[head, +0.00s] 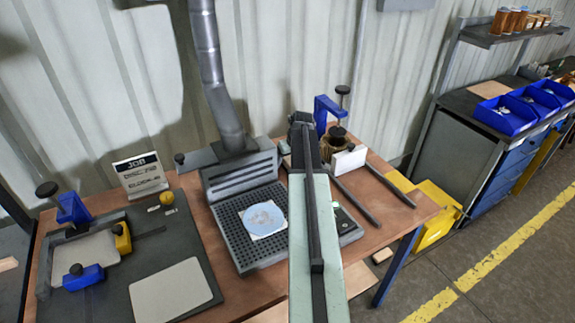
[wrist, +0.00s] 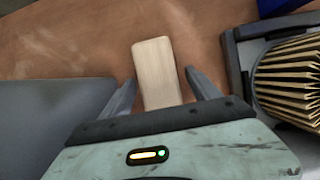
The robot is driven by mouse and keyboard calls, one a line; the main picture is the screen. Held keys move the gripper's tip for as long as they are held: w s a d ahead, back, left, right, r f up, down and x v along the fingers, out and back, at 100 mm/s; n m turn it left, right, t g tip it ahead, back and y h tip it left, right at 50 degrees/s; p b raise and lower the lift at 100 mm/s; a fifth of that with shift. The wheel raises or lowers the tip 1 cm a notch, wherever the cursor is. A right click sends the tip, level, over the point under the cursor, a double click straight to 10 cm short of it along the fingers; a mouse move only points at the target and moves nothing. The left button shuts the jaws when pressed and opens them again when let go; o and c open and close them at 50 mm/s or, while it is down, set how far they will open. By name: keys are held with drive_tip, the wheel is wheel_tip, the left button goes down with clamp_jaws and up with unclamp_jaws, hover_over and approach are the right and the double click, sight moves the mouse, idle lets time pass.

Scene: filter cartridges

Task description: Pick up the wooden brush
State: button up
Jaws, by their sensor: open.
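The wooden brush (wrist: 155,62) shows in the wrist view as a pale, rounded block lying on the brown table top; no bristles show. My gripper (wrist: 160,79) is open, with one finger on each side of the brush's near part. A narrow gap shows on each side, and the near end is hidden by my gripper body. Whether the fingers are level with the brush or above it I cannot tell. In the head view my arm covers the spot, and I cannot make out the brush there.
A pleated filter cartridge (wrist: 290,75) in a dark holder stands close on the right in the wrist view; a grey surface (wrist: 50,112) lies on the left. In the head view, a blue clamp (head: 325,108), a white block (head: 349,161) and a perforated extraction tray (head: 245,252) crowd the table.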

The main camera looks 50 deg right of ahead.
drive_tip(key=shift+f, duration=0.25)
idle(0.4)
clamp_jaws()
wheel_tip(320, 180, up, 11)
drive_tip(key=p, duration=1)
drive_tip(key=shift+f, duration=0.2)
